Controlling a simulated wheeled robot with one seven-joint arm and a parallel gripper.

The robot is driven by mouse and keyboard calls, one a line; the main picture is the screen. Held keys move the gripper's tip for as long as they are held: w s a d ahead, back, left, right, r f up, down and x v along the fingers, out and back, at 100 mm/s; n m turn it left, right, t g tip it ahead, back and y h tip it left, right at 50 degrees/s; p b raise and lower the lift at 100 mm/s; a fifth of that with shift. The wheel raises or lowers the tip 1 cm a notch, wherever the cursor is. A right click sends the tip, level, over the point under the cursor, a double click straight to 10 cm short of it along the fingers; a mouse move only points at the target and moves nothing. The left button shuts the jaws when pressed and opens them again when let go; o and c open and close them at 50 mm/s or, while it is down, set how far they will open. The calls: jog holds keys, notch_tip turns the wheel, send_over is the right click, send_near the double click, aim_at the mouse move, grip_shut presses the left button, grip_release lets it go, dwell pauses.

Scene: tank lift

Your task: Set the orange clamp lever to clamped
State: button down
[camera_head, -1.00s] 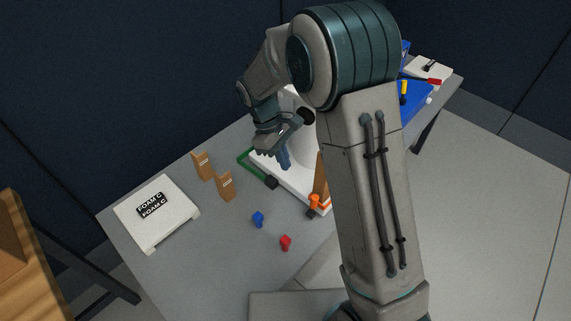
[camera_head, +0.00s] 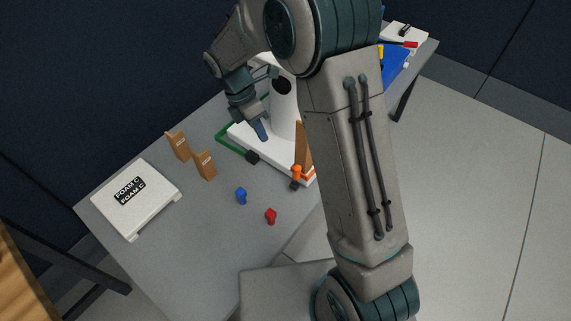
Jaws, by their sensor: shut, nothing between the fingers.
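The orange clamp lever (camera_head: 297,171) stands at the near right corner of the white base plate (camera_head: 270,162), close to my arm. A dark block sits just below it. My gripper (camera_head: 263,134) is shut and empty, pointing down over the left part of the plate, in front of the white tank (camera_head: 284,115). It is apart from the orange lever, farther back and to the left. A brown upright piece (camera_head: 304,146) stands behind the lever, and my arm hides what is to the right of it. I cannot tell the lever's setting.
A green bar (camera_head: 232,147) with a dark end block edges the plate on the left. Two brown blocks (camera_head: 178,146), a blue peg (camera_head: 241,195) and a red peg (camera_head: 270,215) stand on the grey table. A white FOAM C block (camera_head: 150,205) lies left. The front table is clear.

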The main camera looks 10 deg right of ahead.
aim_at(295, 176)
jog(key=n, duration=0.3)
jog(key=n+b, duration=0.1)
jog(key=n, duration=0.2)
jog(key=shift+w+a+f, duration=0.1)
jog(key=shift+w+f, duration=0.05)
jog(key=shift+w, duration=0.05)
jog(key=s+d+f+b, duration=0.1)
jog(key=s+d+f, duration=0.3)
jog(key=f, duration=0.5)
jog(key=shift+d+f, duration=0.3)
jog(key=shift+d, duration=0.8)
jog(key=shift+s, duration=0.1)
